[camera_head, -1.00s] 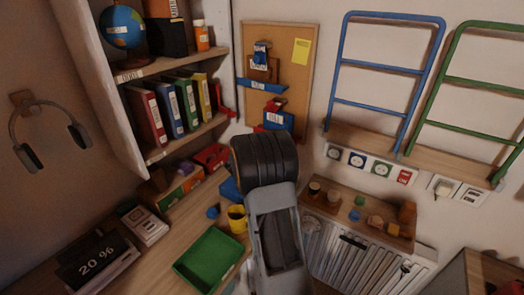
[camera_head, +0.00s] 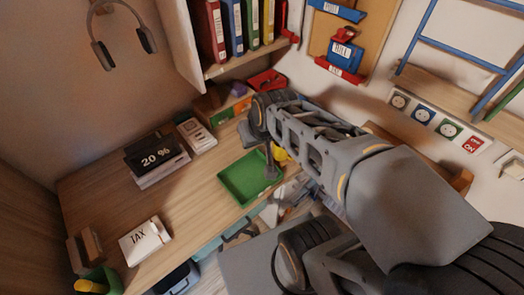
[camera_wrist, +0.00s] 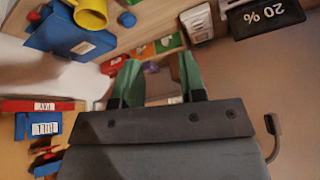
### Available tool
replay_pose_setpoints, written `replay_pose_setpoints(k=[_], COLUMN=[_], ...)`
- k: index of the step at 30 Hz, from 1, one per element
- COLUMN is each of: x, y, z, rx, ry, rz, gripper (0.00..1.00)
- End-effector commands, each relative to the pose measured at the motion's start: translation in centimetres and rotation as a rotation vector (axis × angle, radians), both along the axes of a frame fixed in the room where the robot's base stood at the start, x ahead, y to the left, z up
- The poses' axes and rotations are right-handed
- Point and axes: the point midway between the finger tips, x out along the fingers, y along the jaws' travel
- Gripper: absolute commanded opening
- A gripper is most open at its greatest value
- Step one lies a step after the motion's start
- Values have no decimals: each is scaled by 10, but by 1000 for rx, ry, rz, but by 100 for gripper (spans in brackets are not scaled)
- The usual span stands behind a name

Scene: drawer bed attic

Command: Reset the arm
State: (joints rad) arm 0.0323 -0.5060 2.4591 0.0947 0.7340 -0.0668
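My arm (camera_head: 320,150) reaches from the lower right across the head view towards the back of the desk, its far end near the shelf. My gripper (camera_wrist: 160,64) shows in the wrist view as two green fingers, spread apart with nothing held between them. In the head view the fingers cannot be clearly made out. A yellow mug (camera_wrist: 91,12) and a blue box (camera_wrist: 65,35) lie to the left of the fingers in the wrist view.
A green tray (camera_head: 245,180) sits on the desk (camera_head: 120,200) close to the arm. A 20 % display (camera_head: 157,158), a TAX box (camera_head: 145,240) and a bookshelf (camera_head: 225,68) are around it. Headphones (camera_head: 122,35) hang on the left wall. The desk's left middle has free room.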

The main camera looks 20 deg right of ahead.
Motion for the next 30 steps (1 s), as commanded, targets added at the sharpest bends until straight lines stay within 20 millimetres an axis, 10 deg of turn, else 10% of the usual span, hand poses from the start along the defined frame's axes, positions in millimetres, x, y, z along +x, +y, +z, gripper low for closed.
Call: replay_pose_setpoints(k=[7, 30], x=[-41, -42], y=[1, 0], z=[-8, -8], rx=[-55, -56], ry=[127, 132], rz=[22, 21], gripper=[38, 38])
